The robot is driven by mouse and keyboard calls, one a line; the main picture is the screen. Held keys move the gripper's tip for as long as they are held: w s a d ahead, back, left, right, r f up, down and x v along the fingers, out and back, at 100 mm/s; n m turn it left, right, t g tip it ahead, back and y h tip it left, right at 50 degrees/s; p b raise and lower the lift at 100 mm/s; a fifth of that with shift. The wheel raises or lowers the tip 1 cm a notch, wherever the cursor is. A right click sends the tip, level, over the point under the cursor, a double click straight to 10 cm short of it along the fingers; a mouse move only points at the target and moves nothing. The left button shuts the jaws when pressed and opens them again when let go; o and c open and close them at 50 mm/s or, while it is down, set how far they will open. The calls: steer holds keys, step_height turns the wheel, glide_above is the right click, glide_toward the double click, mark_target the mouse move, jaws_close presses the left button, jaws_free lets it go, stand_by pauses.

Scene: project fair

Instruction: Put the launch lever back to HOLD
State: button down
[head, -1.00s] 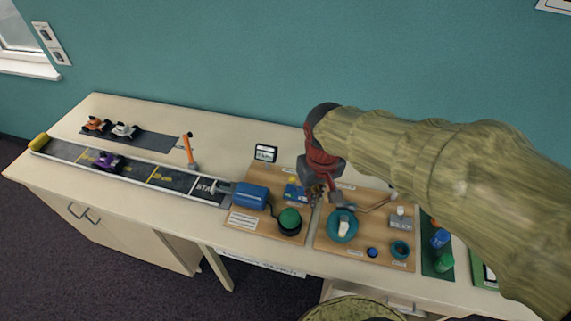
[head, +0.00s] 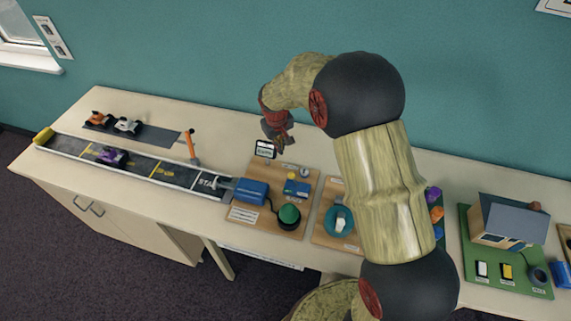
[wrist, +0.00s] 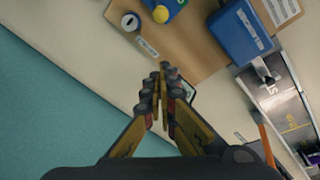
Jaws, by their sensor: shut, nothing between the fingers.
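The launch lever, which I take to be the orange-handled stick (head: 191,144), stands nearly upright on a grey base beside the START end of the dark track (head: 172,184). In the wrist view the orange handle (wrist: 265,143) shows at the lower right, partly hidden behind my gripper. Its HOLD marking is not readable. My gripper (head: 283,142) is above the back of the table, right of the lever and apart from it, near a small display (head: 265,149). In the wrist view my gripper (wrist: 166,70) has its fingers together, empty, pointing at the table by the board's edge.
A blue box (head: 251,191) and a green dome button (head: 289,214) sit on a wooden board (head: 259,221). Toy cars (head: 128,125) stand at the left. A model house (head: 504,220) is at the right. Bare tabletop lies between lever and display.

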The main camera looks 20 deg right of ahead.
mark_target(294, 180)
steer(key=shift+f, duration=0.1)
steer(key=x, duration=0.9)
steer(key=shift+w+d+f+b, duration=0.1)
steer(key=shift+f+b, duration=0.2)
steer(key=shift+f, duration=0.15)
steer(key=shift+s+d+r, duration=0.15)
steer(key=shift+s, duration=0.8)
steer(key=shift+s+d+r, duration=0.2)
steer(key=shift+s, duration=0.75)
